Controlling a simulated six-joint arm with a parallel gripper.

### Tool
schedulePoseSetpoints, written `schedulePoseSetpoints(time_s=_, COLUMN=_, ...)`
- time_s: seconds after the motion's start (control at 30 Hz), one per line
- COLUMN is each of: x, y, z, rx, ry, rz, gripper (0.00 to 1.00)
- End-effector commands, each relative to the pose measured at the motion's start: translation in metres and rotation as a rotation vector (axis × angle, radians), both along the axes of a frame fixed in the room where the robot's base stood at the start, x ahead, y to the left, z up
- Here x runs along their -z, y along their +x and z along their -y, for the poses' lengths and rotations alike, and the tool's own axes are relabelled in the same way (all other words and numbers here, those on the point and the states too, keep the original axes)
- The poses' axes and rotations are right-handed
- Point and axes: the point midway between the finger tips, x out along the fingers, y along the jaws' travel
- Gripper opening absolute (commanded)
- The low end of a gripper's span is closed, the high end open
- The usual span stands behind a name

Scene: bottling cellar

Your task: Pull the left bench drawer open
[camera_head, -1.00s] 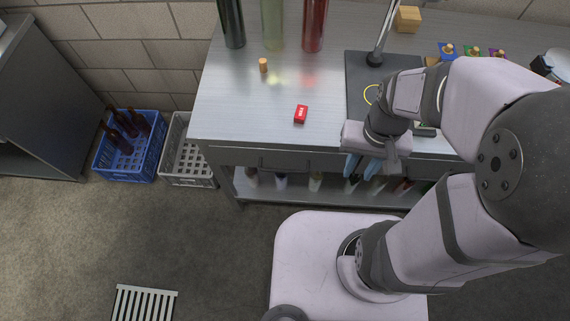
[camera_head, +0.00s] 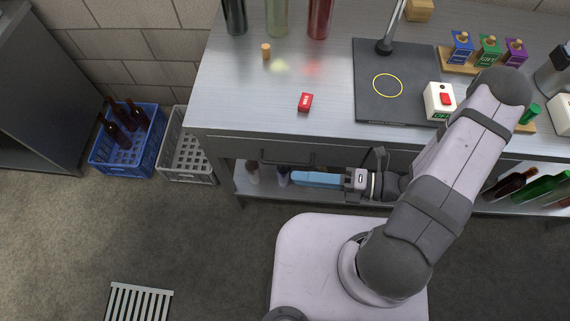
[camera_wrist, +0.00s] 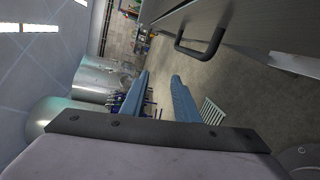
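The left bench drawer (camera_head: 235,149) is in the front of the steel bench, under its top, and looks shut. Its dark bar handle (camera_head: 287,162) shows in the head view; the handle also shows at the top of the wrist view (camera_wrist: 204,48), on the drawer front. My gripper (camera_head: 295,179) points left along the bench front, just below the handle in the head view. Its two blue fingers (camera_wrist: 160,85) are apart with nothing between them in the wrist view. The handle is outside the fingers, to their right in that view.
Bottles stand on the lower shelf behind my gripper. Blue (camera_head: 128,150) and grey (camera_head: 188,160) crates are left of the bench.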

Motion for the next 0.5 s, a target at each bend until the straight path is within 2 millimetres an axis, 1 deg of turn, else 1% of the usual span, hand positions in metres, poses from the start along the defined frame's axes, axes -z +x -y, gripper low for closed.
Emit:
schedulePoseSetpoints(time_s=0.03, x=0.010, y=0.005, z=0.001, rx=0.074, ry=0.037, rz=-0.078, gripper=0.28)
schedulePoseSetpoints(time_s=0.2, x=0.029, y=0.023, z=0.007, rx=0.253, ry=0.126, rz=-0.262, gripper=0.28)
schedulePoseSetpoints(time_s=0.33, x=0.036, y=0.028, z=0.009, rx=0.317, ry=0.161, rz=-0.328, gripper=0.28)
schedulePoseSetpoints(time_s=0.5, x=0.038, y=0.030, z=0.011, rx=0.336, ry=0.170, rz=-0.347, gripper=0.28)
